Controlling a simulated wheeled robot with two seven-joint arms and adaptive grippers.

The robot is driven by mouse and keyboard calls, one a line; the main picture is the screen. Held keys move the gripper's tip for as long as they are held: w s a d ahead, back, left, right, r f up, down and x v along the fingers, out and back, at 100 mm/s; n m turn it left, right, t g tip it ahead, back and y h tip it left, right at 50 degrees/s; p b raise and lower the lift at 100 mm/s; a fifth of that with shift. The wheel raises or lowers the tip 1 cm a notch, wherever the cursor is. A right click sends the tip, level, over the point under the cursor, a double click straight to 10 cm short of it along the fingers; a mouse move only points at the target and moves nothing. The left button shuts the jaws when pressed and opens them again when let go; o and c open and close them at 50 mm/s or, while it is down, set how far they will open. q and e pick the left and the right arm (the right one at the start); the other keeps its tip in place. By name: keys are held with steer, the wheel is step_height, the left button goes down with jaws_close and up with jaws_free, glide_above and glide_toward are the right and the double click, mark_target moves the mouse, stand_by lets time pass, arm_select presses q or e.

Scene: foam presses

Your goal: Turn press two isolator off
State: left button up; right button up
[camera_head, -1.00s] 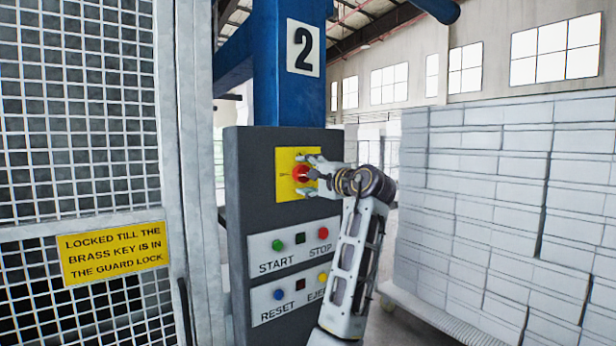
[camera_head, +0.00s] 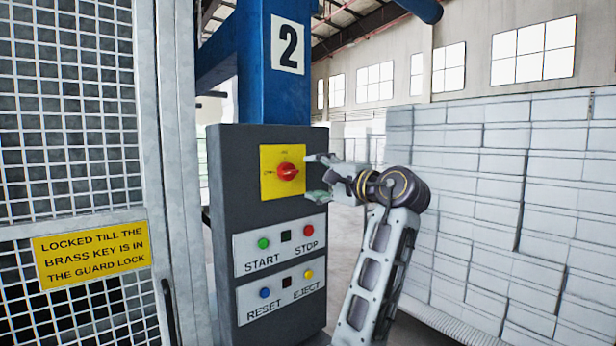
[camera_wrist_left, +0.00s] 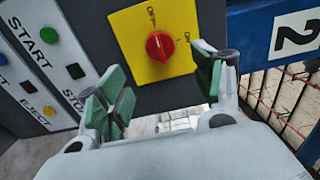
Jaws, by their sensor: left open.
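The isolator is a red rotary knob (camera_head: 288,172) on a yellow plate (camera_head: 270,185), high on the dark control box under the number 2 sign (camera_head: 289,47). Its handle appears to lie level, towards the left mark; the marks are too small to read surely. In the left wrist view, the red knob (camera_wrist_left: 159,45) is uncovered, with marks above and to the right. My left gripper (camera_head: 320,177) is open and empty, just right of the knob and apart from it. Its green-padded fingers (camera_wrist_left: 158,88) are spread in the wrist view. My right gripper is out of view.
Below the knob are START and STOP buttons (camera_head: 285,238) and RESET and EJECT buttons (camera_head: 287,284). A mesh guard (camera_head: 70,110) with a yellow notice (camera_head: 92,254) stands left. Stacked pale blocks (camera_head: 480,200) stand right, with a gap between them and the box.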

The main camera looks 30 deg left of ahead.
arm_select(q)
steer(key=shift+v, duration=0.85)
